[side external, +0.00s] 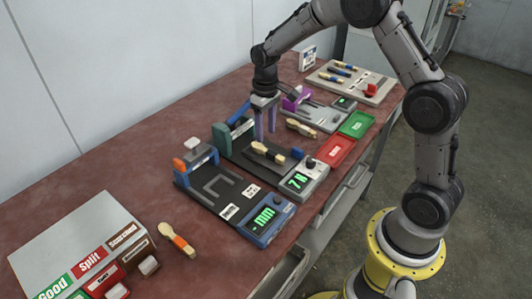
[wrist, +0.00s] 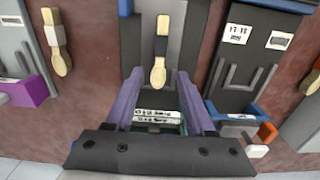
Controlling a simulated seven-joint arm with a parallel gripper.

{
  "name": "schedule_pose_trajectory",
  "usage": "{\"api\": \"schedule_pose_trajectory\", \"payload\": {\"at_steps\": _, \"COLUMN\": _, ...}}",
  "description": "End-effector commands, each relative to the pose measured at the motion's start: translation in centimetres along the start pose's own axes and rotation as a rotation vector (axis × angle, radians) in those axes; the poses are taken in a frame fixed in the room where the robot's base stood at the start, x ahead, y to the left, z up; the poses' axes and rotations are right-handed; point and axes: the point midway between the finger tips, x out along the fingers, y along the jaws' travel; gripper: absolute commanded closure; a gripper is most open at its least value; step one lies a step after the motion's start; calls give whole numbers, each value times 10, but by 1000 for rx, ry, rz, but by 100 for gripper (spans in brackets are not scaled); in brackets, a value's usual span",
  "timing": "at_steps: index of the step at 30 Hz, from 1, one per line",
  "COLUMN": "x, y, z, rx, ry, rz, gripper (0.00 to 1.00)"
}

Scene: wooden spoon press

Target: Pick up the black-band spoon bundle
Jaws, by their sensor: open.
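The black-band spoon bundle (side external: 267,152) lies on the dark bed of the middle press, with its dark band around the handle. In the wrist view the bundle (wrist: 160,52) is near the top centre, its bowl end pointing down toward my gripper. My gripper (side external: 265,140) points down over the same press, behind the bundle in the side view. I cannot tell the exact height gap.
The middle press has a green upright (side external: 221,139) and a display (side external: 298,181). Another spoon bundle (side external: 300,128) lies near the purple press. A blue press (side external: 266,219) and an orange-band spoon (side external: 178,239) are nearer the camera. Red (side external: 337,151) and green (side external: 356,125) trays stand right.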

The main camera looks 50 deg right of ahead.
Motion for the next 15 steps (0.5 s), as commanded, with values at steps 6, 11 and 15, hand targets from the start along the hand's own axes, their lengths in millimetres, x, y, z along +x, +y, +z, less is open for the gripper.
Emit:
{"api": "schedule_pose_trajectory", "payload": {"at_steps": 6, "x": 15, "y": 0, "z": 1, "rx": 0, "ry": -2, "rz": 0, "gripper": 45}}
{"api": "schedule_pose_trajectory", "payload": {"at_steps": 11, "x": 36, "y": 0, "z": 4, "rx": 0, "ry": -4, "rz": -1, "gripper": 45}}
{"api": "schedule_pose_trajectory", "payload": {"at_steps": 15, "x": 54, "y": 0, "z": 5, "rx": 0, "ry": -3, "rz": -1, "gripper": 45}}
